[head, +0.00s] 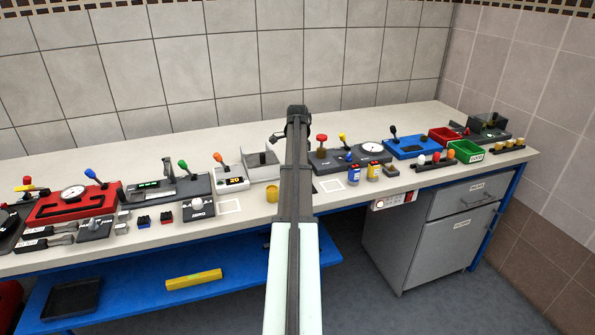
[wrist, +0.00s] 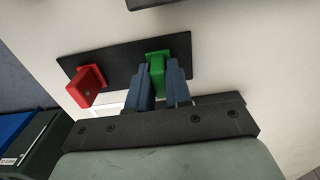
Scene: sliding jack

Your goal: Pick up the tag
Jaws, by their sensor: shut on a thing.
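In the wrist view my gripper (wrist: 159,68) is shut on a green block-like piece (wrist: 157,60), with one blue-grey finger on each side of it. The green piece is over a black plate (wrist: 118,62); whether it touches the plate I cannot tell. A red block-like piece (wrist: 88,84) is at the plate's left end, apart from my fingers. No piece carries a readable marking, so I cannot tell by sight which is the tag. In the head view my arm covers the middle of the bench and hides my fingers and the held piece.
The bench (head: 420,185) is crowded with devices, including a red gauge unit (head: 48,212) and a blue lever unit (head: 400,152). A green bin (head: 465,152) is farther right.

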